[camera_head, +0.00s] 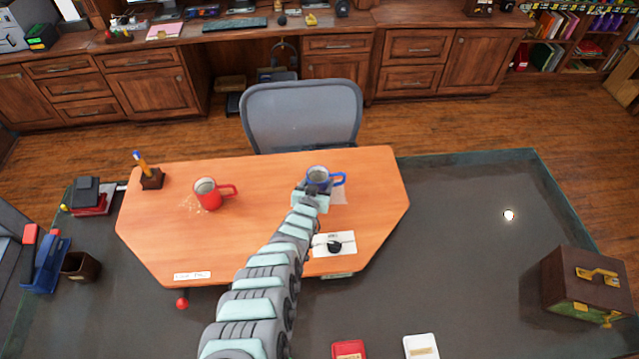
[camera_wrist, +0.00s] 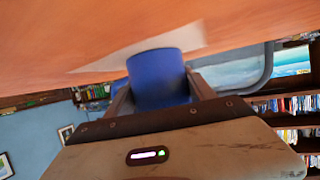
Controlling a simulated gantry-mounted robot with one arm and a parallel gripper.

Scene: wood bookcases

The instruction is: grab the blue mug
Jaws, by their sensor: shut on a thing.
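The blue mug (camera_head: 319,174) is at the far right part of the orange desk (camera_head: 260,222), with its blue handle pointing right. My gripper (camera_head: 312,191) reaches it from the near side and is shut on it. In the wrist view the blue mug (camera_wrist: 157,78) sits between the two fingers of my gripper (camera_wrist: 158,98). The desk surface shows right beside the mug there; I cannot tell whether the mug touches it. My gripper hides part of the mug's near side in the head view.
A red mug (camera_head: 208,193) stands on the desk's left part, and a pen holder (camera_head: 151,178) at its far left corner. A white card with a black object (camera_head: 334,245) lies near the front right. A grey chair (camera_head: 302,112) stands behind the desk.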

